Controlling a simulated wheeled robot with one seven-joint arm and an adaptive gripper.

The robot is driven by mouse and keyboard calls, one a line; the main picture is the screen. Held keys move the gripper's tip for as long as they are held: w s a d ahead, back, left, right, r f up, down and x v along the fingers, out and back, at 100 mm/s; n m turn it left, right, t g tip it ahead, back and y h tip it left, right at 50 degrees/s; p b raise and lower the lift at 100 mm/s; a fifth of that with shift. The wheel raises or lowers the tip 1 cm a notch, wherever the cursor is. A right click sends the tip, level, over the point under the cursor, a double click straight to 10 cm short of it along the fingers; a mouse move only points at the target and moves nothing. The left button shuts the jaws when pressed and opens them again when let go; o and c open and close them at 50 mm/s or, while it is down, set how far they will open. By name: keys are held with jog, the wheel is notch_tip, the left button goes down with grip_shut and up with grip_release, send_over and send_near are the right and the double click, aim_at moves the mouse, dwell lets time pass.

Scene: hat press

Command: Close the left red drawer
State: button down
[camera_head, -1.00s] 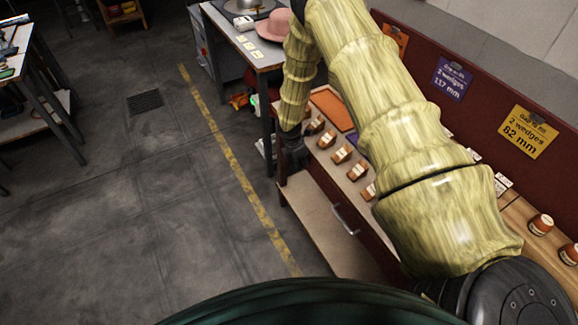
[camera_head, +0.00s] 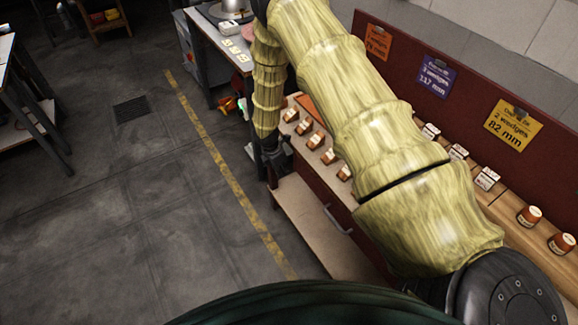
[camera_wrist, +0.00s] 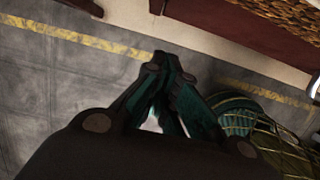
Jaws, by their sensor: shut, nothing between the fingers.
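The dark red drawer front (camera_head: 310,180) runs along the near side of the bench, with a grey bar handle (camera_head: 338,220) on its right part. A dark red face (camera_wrist: 270,40) and a bit of a pale handle (camera_wrist: 315,88) show at the upper right of the wrist view. My gripper (camera_head: 278,160) hangs at the left end of the bench front, fingers down. In the wrist view its fingertips (camera_wrist: 168,66) are together and empty, over the floor near the bench. I cannot tell how far the left drawer stands out; my arm hides part of the bench.
Several small labelled blocks (camera_head: 316,140) stand on the bench top. A pale lower shelf (camera_head: 305,220) juts out below. A red board with coloured signs (camera_head: 436,77) stands behind. Another table (camera_head: 222,40) is beyond. The floor (camera_head: 130,200) at left is clear.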

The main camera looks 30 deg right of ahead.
jog(key=b+v, duration=0.2)
jog(key=v, duration=0.7)
jog(key=shift+r+b, duration=0.4)
jog(key=s+a+f+m+y, duration=0.1)
jog(key=s+a+f+m, duration=0.3)
jog(key=s, duration=0.4)
jog(key=s+a+f+m+y, duration=0.2)
jog(key=s+a+f, duration=0.1)
jog(key=s+f, duration=0.3)
jog(key=s+a+f+m+y, duration=0.1)
jog(key=s+a+f+m, duration=0.25)
jog(key=s, duration=0.55)
jog(key=s+m+h, duration=0.1)
jog(key=s+m, duration=0.8)
jog(key=s, duration=1)
jog(key=shift+a+f, duration=0.4)
jog(key=shift+a, duration=0.05)
jog(key=shift+s+m, duration=0.1)
jog(key=shift+m, duration=0.15)
